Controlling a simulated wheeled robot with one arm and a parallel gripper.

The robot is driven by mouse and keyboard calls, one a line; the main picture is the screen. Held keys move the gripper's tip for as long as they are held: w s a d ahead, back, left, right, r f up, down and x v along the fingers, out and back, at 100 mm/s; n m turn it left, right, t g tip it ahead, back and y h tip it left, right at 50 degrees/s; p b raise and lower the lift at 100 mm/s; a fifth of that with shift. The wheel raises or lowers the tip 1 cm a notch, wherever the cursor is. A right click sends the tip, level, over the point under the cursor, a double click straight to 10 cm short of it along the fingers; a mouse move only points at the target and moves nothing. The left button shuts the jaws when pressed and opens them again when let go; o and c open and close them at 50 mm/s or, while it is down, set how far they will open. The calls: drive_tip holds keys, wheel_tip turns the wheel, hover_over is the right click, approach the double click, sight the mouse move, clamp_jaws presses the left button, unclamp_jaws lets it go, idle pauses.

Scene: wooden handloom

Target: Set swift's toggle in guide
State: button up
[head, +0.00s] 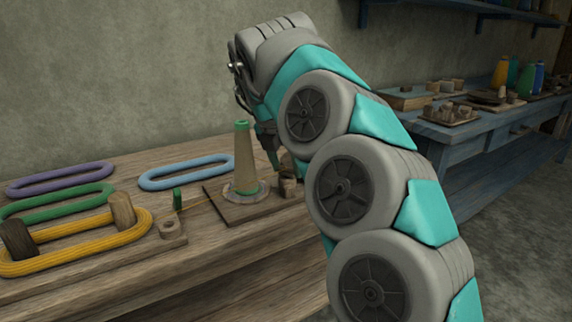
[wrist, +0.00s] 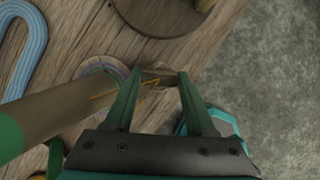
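My gripper (wrist: 160,74) has its two green fingers on either side of a small wooden toggle (wrist: 160,78) with yellow yarn on it; the toggle spans the gap between the fingertips. In the head view my gripper (head: 275,155) points down just right of the cone, its tips partly hidden by my arm. The tan cone with green top (head: 243,160) stands upright on a square board (head: 235,212). Yellow skein (head: 95,243) lies around two wooden pegs (head: 122,211). A block with a hole (head: 172,228) sits beside it. I cannot tell which piece is the guide.
A small green upright piece (head: 177,199) stands left of the board. Blue (head: 185,170), green (head: 55,204) and purple (head: 60,180) loops lie on the bench. Small wooden pieces (head: 288,186) sit at the board's right. A blue table (head: 480,145) stands behind right.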

drive_tip(key=o, duration=0.5)
drive_tip(key=shift+f, duration=0.1)
drive_tip(key=shift+v, duration=3.9)
